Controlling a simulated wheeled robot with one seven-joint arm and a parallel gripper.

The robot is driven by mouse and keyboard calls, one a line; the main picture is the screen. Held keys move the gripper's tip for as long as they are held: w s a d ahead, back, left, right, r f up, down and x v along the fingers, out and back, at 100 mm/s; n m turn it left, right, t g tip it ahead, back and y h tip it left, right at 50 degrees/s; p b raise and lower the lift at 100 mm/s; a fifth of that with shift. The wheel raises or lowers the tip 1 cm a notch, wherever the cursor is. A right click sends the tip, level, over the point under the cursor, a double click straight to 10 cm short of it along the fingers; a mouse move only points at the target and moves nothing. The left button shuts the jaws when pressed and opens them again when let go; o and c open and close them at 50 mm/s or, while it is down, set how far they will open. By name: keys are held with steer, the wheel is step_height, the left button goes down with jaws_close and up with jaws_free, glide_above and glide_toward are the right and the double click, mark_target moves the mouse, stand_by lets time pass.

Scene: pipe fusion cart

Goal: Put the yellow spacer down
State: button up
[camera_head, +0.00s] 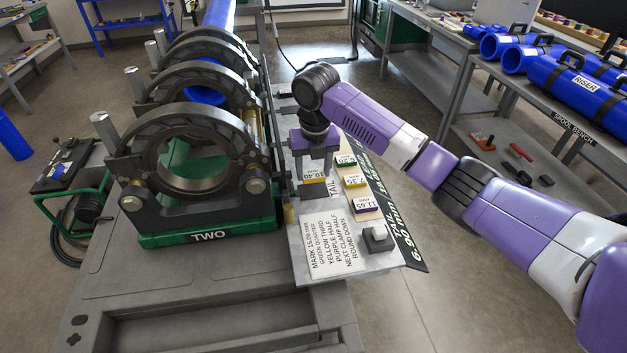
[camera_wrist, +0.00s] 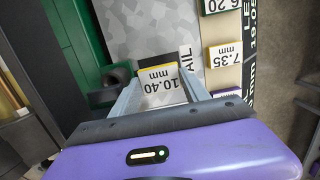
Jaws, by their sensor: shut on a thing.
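The yellow spacer (camera_wrist: 159,86), a white-faced block marked 10.40 mm with a yellow edge, is between the two fingers of my gripper (camera_wrist: 160,80) in the wrist view. In the head view my gripper (camera_head: 314,172) points down over the left side of the grey panel beside the pipe clamp, with the spacer (camera_head: 313,187) at its tips. I cannot tell whether the spacer touches the panel. A second yellow-edged block, marked 7.35 (camera_head: 355,181), lies on the panel to the right; it also shows in the wrist view (camera_wrist: 224,55).
A green-edged block marked 6.20 (camera_head: 346,160) and a purple-edged block marked 11.65 (camera_head: 366,206) lie in the same row.

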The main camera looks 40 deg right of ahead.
mark_target(314, 175)
steer(key=shift+f, duration=2.25)
steer(key=shift+f, duration=0.1)
steer(key=o, duration=1.1)
steer(key=r, duration=0.4)
steer(key=r+b, duration=0.1)
steer(key=r, duration=0.3)
steer(key=s+r, duration=0.1)
steer(key=r, duration=0.3)
steer(key=shift+s+a+r, duration=0.1)
steer(key=shift+a, duration=0.3)
